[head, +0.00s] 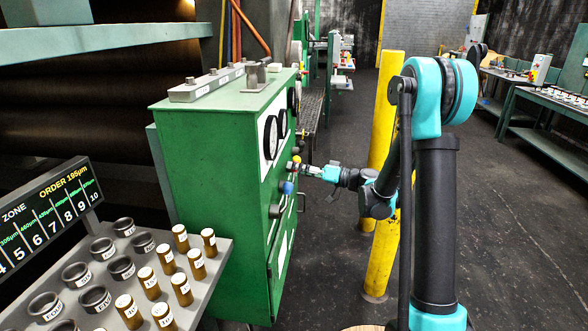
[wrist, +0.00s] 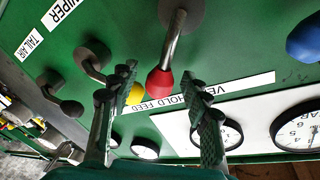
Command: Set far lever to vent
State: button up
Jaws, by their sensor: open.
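In the wrist view a lever with a metal shaft and red knob (wrist: 160,82) stands out from the green panel. The knob lies between the two fingers of my gripper (wrist: 160,80), which are apart, with a gap on both sides. A label strip (wrist: 245,84) runs behind it; I read HOLD, FEED and the start VE, partly hidden by the fingers. The red knob is nearest the HOLD and FEED end. A yellow knob (wrist: 135,94) shows behind the left finger. In the head view my gripper (head: 308,168) is at the front of the green cabinet (head: 215,150).
A blue knob (wrist: 304,40) is at the upper right of the wrist view, and a black-knobbed lever (wrist: 72,108) at the left. Gauges (wrist: 300,126) line the lower edge. Yellow posts (head: 382,240) stand close beside my arm. A tray of rings and cylinders (head: 105,275) is at lower left.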

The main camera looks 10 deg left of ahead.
jog(key=shift+x, duration=0.8)
jog(key=shift+c, duration=0.5)
grip_shut()
